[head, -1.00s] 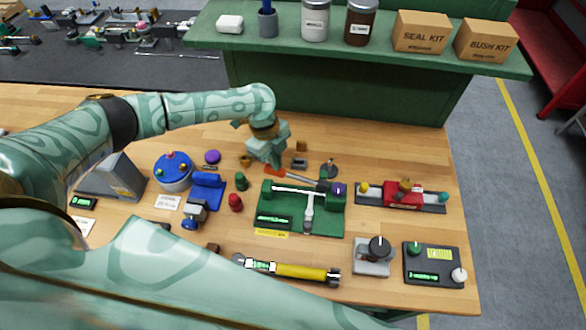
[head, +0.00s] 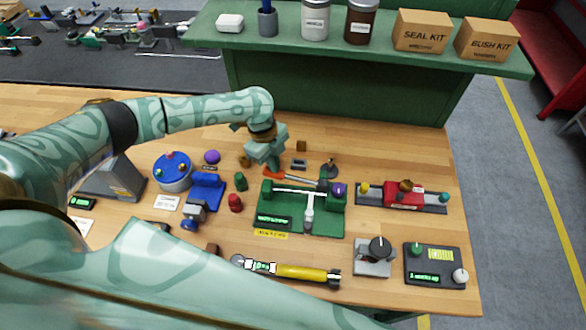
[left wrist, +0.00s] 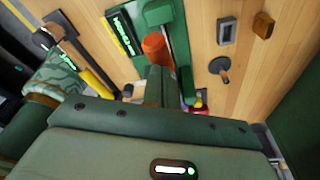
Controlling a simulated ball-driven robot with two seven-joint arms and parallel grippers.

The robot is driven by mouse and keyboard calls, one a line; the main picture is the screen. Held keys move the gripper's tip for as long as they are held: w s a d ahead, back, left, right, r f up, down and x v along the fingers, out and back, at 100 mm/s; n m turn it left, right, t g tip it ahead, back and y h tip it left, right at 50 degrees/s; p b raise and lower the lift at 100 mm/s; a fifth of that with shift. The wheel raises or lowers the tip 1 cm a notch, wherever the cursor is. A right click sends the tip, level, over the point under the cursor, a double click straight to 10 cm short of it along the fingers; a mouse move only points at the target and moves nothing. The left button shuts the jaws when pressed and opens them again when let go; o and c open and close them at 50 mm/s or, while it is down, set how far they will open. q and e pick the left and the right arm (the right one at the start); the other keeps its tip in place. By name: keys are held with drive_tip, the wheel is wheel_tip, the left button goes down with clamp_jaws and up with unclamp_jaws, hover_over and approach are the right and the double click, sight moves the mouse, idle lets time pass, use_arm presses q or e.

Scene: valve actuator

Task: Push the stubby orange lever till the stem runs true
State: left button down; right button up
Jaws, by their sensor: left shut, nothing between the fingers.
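The green fixture (head: 330,222) stands in the middle of the bench. A pale rod (head: 300,190) lies across its top, and a purple knob (head: 339,189) is at its right end. The orange lever (head: 273,173) is at the fixture's back left; it shows as a short orange cylinder in the left wrist view (left wrist: 155,45). My left gripper (head: 273,164) is shut and empty, its tips close beside the orange lever; I cannot tell whether they touch. The shut fingers also show in the left wrist view (left wrist: 156,82). My right gripper is not in view.
A grey bracket (head: 299,164) and a black round stand (head: 331,169) are behind the fixture. Red and green caps (head: 235,203) are to its left. A yellow cylinder (head: 302,273) lies in front. A red vise (head: 403,195) is to the right. Bare wood lies at the back right.

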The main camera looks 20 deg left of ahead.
sight(272, 173)
use_arm(q)
drive_tip(key=shift+a+f+b, duration=0.15)
drive_tip(key=shift+f+b, duration=0.15)
drive_tip(key=shift+f, duration=0.3)
idle(0.3)
drive_tip(key=shift+s+a+f+b, duration=0.15)
drive_tip(key=shift+f+b, duration=0.2)
drive_tip(key=shift+f, duration=0.3)
drive_tip(key=shift+f, duration=0.15)
idle(0.3)
drive_tip(key=shift+a+f+b, duration=0.1)
drive_tip(key=shift+f+b, duration=0.4)
drive_tip(key=shift+f, duration=0.45)
drive_tip(key=shift+f+b, duration=0.15)
drive_tip(key=shift+b, duration=0.15)
idle(0.5)
